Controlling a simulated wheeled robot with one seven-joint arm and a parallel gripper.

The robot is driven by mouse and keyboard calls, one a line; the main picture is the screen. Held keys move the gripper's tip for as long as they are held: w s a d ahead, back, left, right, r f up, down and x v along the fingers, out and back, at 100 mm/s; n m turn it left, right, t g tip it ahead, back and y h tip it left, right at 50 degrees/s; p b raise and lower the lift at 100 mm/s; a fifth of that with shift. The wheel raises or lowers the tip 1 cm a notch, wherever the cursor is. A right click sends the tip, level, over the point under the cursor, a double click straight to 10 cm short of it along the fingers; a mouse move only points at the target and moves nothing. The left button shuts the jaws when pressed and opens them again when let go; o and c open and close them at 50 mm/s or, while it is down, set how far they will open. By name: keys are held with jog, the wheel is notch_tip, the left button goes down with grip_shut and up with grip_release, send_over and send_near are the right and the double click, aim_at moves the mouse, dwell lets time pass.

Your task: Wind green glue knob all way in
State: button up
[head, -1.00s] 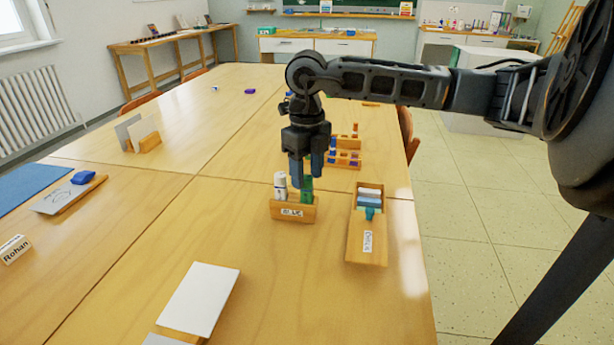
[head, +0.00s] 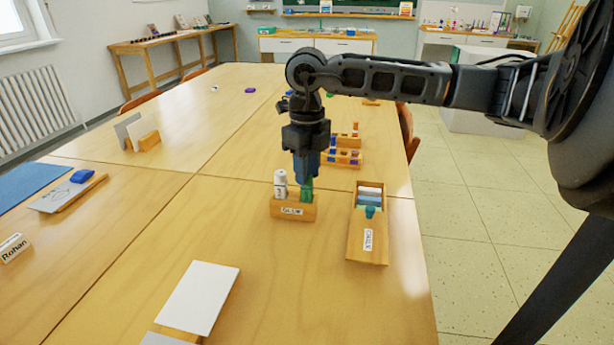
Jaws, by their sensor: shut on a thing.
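The green glue stick (head: 307,190) stands upright in the right part of a small wooden holder (head: 293,210) with a white label. A white glue stick (head: 280,184) stands beside it on the left. My gripper (head: 306,178) points straight down over the green stick, and its blue fingers are shut on the upper part of it. The fingers hide most of the green knob, so how far it is wound in cannot be seen.
A wooden chalk box (head: 367,247) with a teal knob stands close on the right. A wooden rack (head: 343,160) with small coloured pieces is behind. A white board (head: 199,298) lies in front. The table between is clear.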

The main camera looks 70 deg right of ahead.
jog(key=shift+n+b, duration=2.35)
jog(key=shift+n, duration=0.55)
jog(key=shift+n+b, duration=1.65)
jog(key=shift+n, duration=0.85)
jog(key=o, duration=1.5)
jog(key=shift+f+m+b, duration=0.1)
jog(key=shift+m+b, duration=0.4)
jog(key=shift+m, duration=0.2)
jog(key=m+b, duration=0.2)
jog(key=m, duration=0.2)
jog(key=m+b, duration=0.3)
jog(key=m, duration=0.3)
